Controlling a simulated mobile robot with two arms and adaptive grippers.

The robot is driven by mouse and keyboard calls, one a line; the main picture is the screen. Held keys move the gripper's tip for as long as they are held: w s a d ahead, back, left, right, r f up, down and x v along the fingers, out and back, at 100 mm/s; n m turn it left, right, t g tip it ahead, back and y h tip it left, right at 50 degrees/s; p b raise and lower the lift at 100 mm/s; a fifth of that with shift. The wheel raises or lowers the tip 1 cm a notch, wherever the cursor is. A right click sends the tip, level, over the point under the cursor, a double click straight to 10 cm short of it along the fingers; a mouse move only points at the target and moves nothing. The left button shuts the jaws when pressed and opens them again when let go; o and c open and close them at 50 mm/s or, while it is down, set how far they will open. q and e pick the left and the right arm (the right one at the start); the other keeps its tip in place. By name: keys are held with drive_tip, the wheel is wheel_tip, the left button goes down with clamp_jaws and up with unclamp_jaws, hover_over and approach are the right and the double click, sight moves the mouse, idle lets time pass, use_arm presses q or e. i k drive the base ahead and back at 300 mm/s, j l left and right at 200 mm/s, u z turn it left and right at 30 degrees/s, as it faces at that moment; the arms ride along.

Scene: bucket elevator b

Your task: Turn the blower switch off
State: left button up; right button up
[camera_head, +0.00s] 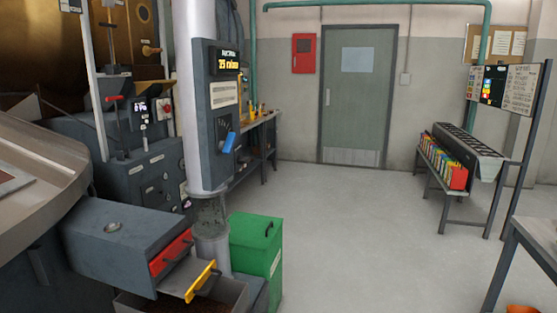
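No part in view is readably labelled as the blower switch. A blue handle (229,142) sticks out of a dark grey panel (224,100) on the pale vertical column. Above it is a lit display (228,62) with yellow characters too small to read surely. On the machine to the left are a red-topped lever (115,98), a small lit display (140,111) and a red knob on a light plate (167,109). Several small controls sit on the grey cabinet (148,172) below. Neither of my grippers is in view.
The floor (360,235) is clear toward the door (357,95). A rack (470,152) and a table (535,238) stand right.

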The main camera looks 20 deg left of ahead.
sight(241, 160)
drive_tip(key=i+u, duration=0.25)
drive_tip(key=i, duration=0.2)
drive_tip(key=i+l+u, duration=0.25)
drive_tip(key=i, duration=0.25)
drive_tip(key=i+l+u, duration=0.2)
drive_tip(key=i, duration=0.25)
drive_tip(key=i+l+u, duration=0.25)
drive_tip(key=i+l, duration=0.1)
drive_tip(key=i, duration=0.05)
